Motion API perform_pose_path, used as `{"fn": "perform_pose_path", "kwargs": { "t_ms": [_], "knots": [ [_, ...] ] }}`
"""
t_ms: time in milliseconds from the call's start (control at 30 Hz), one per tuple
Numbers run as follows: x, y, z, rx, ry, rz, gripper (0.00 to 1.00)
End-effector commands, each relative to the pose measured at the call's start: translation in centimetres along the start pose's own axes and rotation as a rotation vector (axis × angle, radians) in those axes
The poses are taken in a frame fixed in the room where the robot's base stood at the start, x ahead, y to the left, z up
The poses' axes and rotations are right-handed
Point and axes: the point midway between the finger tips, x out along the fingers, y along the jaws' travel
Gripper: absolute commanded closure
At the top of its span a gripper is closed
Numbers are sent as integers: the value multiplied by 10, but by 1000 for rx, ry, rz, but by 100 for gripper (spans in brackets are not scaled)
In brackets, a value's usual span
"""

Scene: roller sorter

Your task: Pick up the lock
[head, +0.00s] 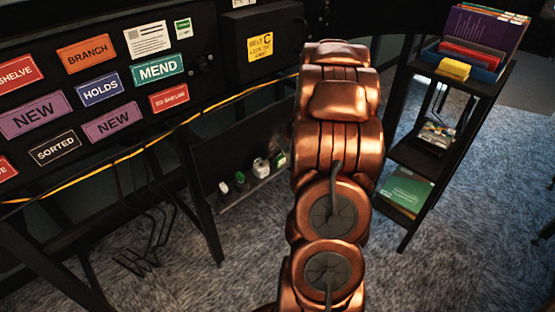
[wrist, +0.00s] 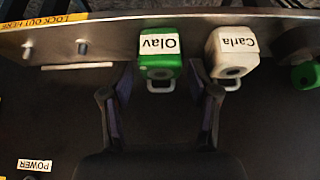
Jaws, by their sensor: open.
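A green lock labelled Olav (wrist: 160,66) hangs at the metal rail in the wrist view, its label upside down and its shackle toward the picture's bottom. A white lock labelled Carla (wrist: 229,70) is just to its right. Part of another green lock (wrist: 304,76) shows at the right edge. My gripper (wrist: 160,82) is open, one finger on each side of the Olav lock's lower part, with nothing clearly gripped. In the head view my arm hides the gripper; a white lock (head: 261,168) and a green lock (head: 240,178) show on the low ledge.
The metal rail (wrist: 120,42) carries empty pegs and a yellow "lock out here" label at the left. A "power" label (wrist: 35,165) lies at lower left. In the head view a sign-covered panel (head: 120,45) stands left and a dark shelf cart (head: 415,155) right. Carpet between is clear.

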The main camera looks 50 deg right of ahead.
Motion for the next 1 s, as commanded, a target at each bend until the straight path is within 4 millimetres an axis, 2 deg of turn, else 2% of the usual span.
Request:
{"fn": "perform_pose_path", "kwargs": {
  "t_ms": [167, 467, 900, 1000],
  "knots": [
    [16, -1, 0, 1, -1, -3, 40],
    [17, 0, 0, 0, 0, -1, 41],
    [17, 0, 0, 0, 0, 0, 86],
    [17, 0, 0, 0, 0, 0, 92]
  ]
}}
